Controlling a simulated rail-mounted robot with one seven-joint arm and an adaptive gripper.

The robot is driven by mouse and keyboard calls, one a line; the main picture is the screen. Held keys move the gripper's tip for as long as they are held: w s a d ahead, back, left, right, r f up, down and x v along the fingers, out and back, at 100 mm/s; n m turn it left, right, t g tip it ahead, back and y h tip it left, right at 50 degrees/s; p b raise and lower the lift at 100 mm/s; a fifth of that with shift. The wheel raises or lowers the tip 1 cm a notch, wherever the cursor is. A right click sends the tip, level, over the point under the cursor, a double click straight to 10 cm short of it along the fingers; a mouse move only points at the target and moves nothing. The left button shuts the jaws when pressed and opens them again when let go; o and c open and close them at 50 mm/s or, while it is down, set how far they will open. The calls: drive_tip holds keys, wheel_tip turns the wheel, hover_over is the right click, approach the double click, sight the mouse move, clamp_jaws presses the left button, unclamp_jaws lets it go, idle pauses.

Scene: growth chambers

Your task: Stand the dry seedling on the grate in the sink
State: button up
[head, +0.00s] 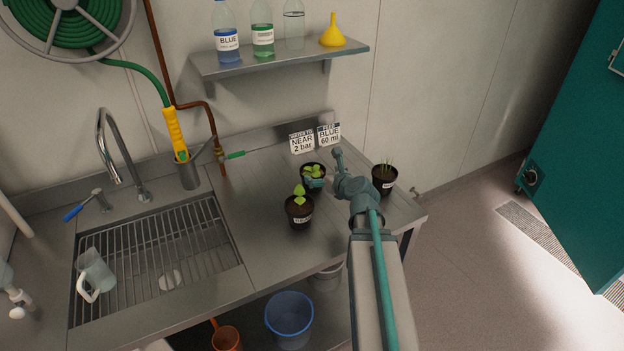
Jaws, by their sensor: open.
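Three dark potted seedlings stand on the steel counter. The front pot (299,212) holds a plant with broad light-green leaves and has a pale label. The middle pot (316,188) has low green leaves and is partly hidden by my gripper. The right pot (384,183) has thin grass-like shoots. I cannot tell from this view which is dry. My teal gripper (325,168) is open at the middle pot, one finger overlapping it in the picture; contact is unclear. The sink grate (190,249) is at left, with a clear jug (94,270) on its left part.
A tap (106,145) rises behind the sink, and a yellow-handled hose wand (177,132) stands in a holder. Two signs (302,143) stand behind the pots. A shelf (280,60) with bottles hangs above. The grate's right part is clear.

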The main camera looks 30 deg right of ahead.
wheel_tip(320, 180, down, 4)
drive_tip(key=shift+f, duration=0.15)
drive_tip(key=shift+x, duration=1)
drive_tip(key=shift+p+x, duration=0.8)
drive_tip(key=shift+x, duration=2.05)
drive_tip(key=c, duration=1.4)
drive_tip(key=shift+o, duration=0.2)
